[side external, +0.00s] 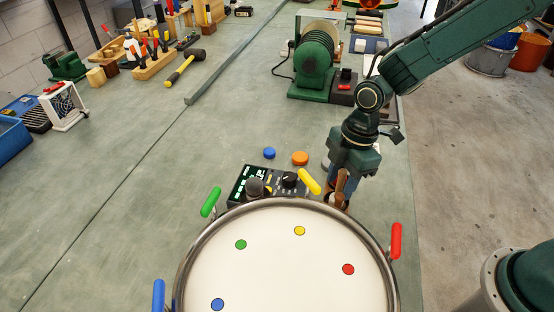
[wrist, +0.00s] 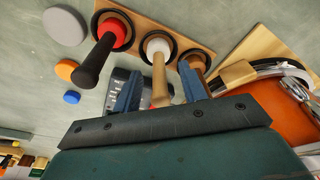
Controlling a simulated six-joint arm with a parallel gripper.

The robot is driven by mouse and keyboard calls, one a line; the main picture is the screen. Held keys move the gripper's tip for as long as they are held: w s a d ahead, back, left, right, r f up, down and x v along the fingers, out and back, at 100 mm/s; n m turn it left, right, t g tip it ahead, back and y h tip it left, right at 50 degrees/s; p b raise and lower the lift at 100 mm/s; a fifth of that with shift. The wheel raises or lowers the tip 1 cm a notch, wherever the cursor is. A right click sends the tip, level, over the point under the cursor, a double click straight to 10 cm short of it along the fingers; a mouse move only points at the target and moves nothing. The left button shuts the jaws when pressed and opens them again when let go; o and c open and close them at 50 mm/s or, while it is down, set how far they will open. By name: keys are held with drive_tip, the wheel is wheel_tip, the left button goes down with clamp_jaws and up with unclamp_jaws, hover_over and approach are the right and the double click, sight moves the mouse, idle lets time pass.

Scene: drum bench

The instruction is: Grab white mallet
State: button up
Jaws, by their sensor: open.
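The white mallet (wrist: 160,82) has a white head and a light wooden handle, and stands in a dark ring on a wooden rack (wrist: 180,26) in the wrist view. My gripper (wrist: 160,70) is open, with one blue finger on each side of its handle. I cannot tell whether either finger touches it. A mallet with a red head and black handle (wrist: 95,60) stands to the left, and a brown-handled mallet (wrist: 196,68) to the right, close to the right finger. In the side view my gripper (side external: 338,187) is low behind the drum, and the mallets are mostly hidden.
The drum (side external: 290,265), with coloured pegs on its rim, stands in front. A black control box (side external: 262,184) sits behind its rim. Blue (side external: 269,153) and orange (side external: 300,158) discs lie on the bench. A green machine (side external: 314,65) stands farther back. The bench's middle left is clear.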

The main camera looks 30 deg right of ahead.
drive_tip(key=shift+a+f, duration=0.1)
drive_tip(key=shift+f, duration=0.8)
clamp_jaws()
